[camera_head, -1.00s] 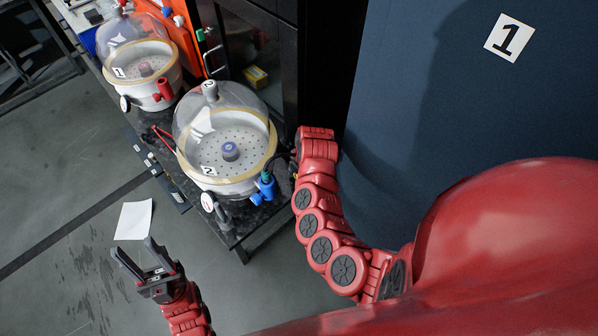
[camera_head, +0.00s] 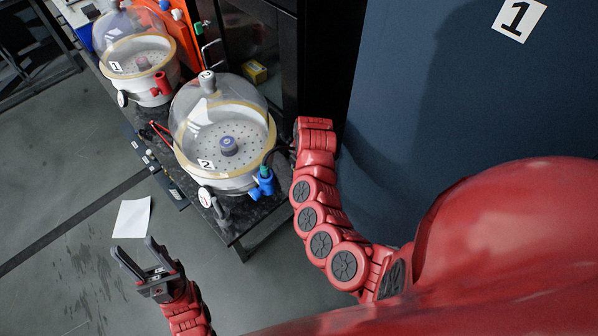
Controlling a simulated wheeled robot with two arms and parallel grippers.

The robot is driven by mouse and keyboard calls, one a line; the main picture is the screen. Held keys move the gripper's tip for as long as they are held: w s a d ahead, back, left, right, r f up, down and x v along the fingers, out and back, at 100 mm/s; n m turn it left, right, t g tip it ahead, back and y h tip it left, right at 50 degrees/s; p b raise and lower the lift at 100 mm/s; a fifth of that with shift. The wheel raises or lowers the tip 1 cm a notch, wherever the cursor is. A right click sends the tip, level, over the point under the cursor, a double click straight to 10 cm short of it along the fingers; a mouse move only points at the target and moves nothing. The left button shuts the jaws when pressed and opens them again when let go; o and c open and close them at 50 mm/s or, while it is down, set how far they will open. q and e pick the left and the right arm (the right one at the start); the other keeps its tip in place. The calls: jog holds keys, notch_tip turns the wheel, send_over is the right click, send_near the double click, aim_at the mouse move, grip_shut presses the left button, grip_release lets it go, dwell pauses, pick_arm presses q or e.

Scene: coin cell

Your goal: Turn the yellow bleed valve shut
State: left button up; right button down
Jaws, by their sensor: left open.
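I cannot make out the yellow bleed valve in this view. Desiccator 2 (camera_head: 218,180), a clear dome on a white base with a tan rim, stands on the dark bench top. A blue valve (camera_head: 262,185) sits on its right front side, with a dark hose (camera_head: 277,152) running right towards my right arm. My right arm reaches up beside the bench; its wrist hides its gripper and whatever is just behind it. My left gripper (camera_head: 136,249) is open and empty, low over the floor at the lower left, well apart from the bench.
Desiccator 1 (camera_head: 150,88), with a red valve (camera_head: 162,84), stands farther back. A round gauge (camera_head: 205,197) is at the front of desiccator 2. A dark cabinet (camera_head: 262,35) and blue panel (camera_head: 440,110) stand right of the bench. White paper (camera_head: 132,218) lies on the floor.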

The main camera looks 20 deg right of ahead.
jog(key=shift+w+g+h+b, duration=0.3)
jog(key=shift+w+g+b, duration=0.2)
jog(key=shift+b, duration=5.05)
jog(key=shift+r+g+p, duration=0.5)
jog(key=shift+r+p, duration=0.05)
jog(key=shift+p, duration=0.55)
jog(key=shift+a+f+g+h+p, duration=0.1)
jog(key=shift+f+g+h+p, duration=0.1)
jog(key=shift+g+h+p, duration=0.35)
jog(key=shift+f, duration=0.25)
jog(key=shift+s+g, duration=0.1)
jog(key=shift+g, duration=0.15)
jog(key=c, duration=0.5)
grip_release()
jog(key=shift+a+f, duration=0.1)
jog(key=shift+a, duration=0.05)
jog(key=shift+p, duration=0.3)
